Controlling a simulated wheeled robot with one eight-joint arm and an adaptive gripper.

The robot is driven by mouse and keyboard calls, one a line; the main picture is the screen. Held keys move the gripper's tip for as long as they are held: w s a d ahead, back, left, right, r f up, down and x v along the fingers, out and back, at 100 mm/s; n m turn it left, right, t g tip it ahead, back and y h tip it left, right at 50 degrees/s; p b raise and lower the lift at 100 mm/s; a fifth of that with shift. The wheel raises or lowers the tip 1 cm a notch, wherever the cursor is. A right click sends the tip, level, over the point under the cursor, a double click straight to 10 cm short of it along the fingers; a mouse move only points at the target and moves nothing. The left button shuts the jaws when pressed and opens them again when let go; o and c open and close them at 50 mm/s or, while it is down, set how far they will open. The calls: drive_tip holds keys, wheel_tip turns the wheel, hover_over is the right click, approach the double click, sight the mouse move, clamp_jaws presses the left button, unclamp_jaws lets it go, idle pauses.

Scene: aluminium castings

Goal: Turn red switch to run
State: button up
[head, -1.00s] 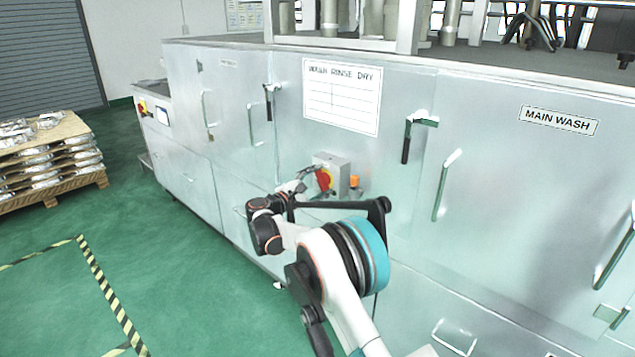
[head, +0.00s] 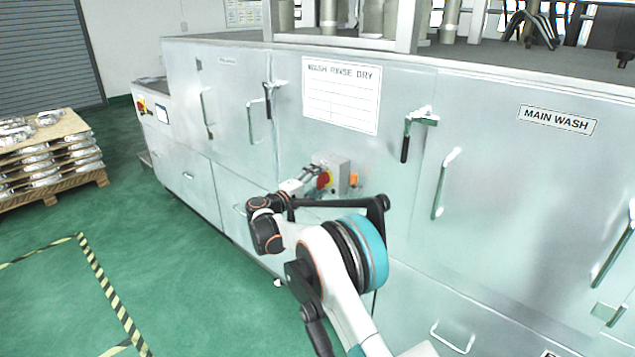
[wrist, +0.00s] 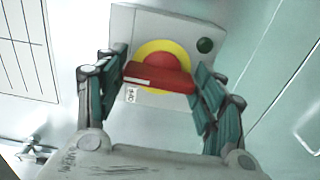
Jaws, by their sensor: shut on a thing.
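The red switch (wrist: 160,75) is a red handle on a yellow disc, on the front of a grey box (head: 343,171) fixed to the washing machine. In the wrist view its bar lies nearly level in the picture, slightly tilted. My gripper (wrist: 160,82) is shut on the bar, with one finger at each end. In the head view the red switch (head: 323,180) is partly hidden by my gripper (head: 313,179). A small white label (wrist: 131,94) sits below the bar's left end; its lettering is too small to read.
A dark green round button (wrist: 205,45) is on the box beside the switch. Door handles (head: 406,140) stick out from the machine (head: 400,215). A loaded pallet (head: 60,185) stands left; the green floor between is clear.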

drive_tip(key=shift+f, duration=0.1)
drive_tip(key=o, duration=1.1)
drive_tip(key=shift+c, duration=0.2)
drive_tip(key=v, duration=1.2)
